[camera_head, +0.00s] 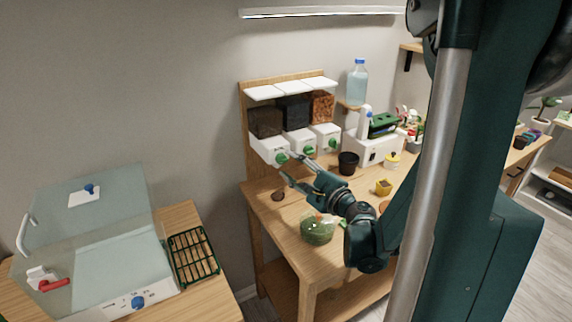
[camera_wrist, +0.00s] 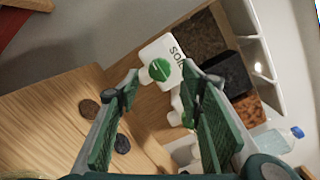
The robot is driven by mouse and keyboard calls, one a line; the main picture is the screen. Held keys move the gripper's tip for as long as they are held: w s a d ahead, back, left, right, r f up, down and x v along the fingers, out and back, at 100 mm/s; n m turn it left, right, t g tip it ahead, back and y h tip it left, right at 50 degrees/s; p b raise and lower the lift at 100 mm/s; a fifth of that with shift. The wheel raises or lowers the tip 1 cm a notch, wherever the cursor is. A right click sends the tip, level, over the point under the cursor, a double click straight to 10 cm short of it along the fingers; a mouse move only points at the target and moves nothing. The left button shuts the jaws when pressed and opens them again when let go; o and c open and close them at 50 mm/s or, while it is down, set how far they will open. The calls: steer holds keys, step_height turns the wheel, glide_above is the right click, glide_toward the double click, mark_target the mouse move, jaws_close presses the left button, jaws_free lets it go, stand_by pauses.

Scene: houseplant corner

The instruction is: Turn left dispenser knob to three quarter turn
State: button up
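The left dispenser is white with dark brown soil in its clear hopper (camera_head: 265,122). Its green knob (camera_head: 282,158) is on the white front, and the same knob (camera_wrist: 160,69) shows in the wrist view with a pale line across it, beside the word SOIL. My gripper (camera_head: 287,164) is in front of the dispensers, near this knob. In the wrist view my gripper (camera_wrist: 163,82) is open, with a green finger on each side and nothing between them. The knob appears beyond the fingertips, between them. I cannot tell any contact from these frames.
Two more dispensers with green knobs (camera_head: 308,150) (camera_head: 333,143) stand to the right. A dark pot (camera_head: 348,162), a green bowl (camera_head: 317,230) and a yellow pot (camera_head: 383,187) are on the wooden table (camera_head: 275,212). A brown lump (camera_head: 278,196) lies below the left dispenser.

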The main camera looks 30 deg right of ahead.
mark_target(285, 161)
steer(key=shift+w+a, duration=0.15)
steer(key=shift+w, duration=0.65)
steer(key=shift+w+a, duration=0.1)
steer(key=shift+w, duration=0.7)
steer(key=shift+c, duration=0.5)
steer(key=c, duration=0.8)
